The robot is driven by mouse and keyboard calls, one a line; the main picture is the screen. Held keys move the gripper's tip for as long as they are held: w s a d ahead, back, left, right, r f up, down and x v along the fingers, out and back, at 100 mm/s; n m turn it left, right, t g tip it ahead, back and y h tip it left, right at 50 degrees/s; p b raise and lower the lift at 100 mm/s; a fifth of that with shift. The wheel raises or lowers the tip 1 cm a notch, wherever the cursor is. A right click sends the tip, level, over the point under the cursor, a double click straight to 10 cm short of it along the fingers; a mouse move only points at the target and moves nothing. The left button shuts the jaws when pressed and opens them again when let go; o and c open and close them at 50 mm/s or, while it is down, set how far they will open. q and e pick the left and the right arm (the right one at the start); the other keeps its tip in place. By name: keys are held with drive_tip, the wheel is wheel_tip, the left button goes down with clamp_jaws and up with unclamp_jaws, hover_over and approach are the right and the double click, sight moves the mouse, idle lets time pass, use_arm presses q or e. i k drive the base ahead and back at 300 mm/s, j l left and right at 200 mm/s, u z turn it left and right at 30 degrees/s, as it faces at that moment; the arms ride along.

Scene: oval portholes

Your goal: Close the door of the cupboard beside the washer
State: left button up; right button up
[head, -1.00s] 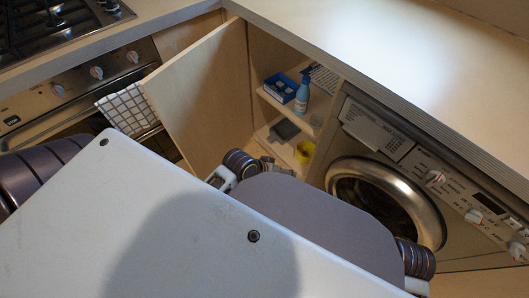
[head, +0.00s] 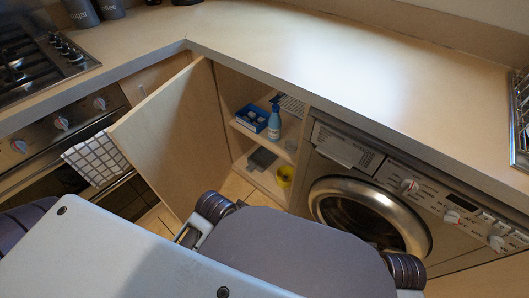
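The cupboard door (head: 172,135) stands wide open, a pale wooden panel hinged at the cupboard's left side and swung out toward the oven. The open cupboard (head: 233,87) shows shelves with small items on them. The washer (head: 376,205) is directly to the right of the cupboard. Parts of my arms show at the bottom, near the door's lower edge and in front of the washer. I cannot make out the fingers of either gripper; my own body hides the lower area.
A checked towel (head: 96,159) hangs on the oven (head: 40,142), close to the door's free edge. The worktop (head: 330,62) above is mostly clear.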

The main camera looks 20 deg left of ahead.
sight(174, 138)
drive_tip(key=k+j+z, duration=0.1)
drive_tip(key=k+j, duration=0.4)
drive_tip(key=j, duration=0.15)
drive_tip(key=k+j, duration=0.5)
drive_tip(key=j+z, duration=0.05)
drive_tip(key=j, duration=0.05)
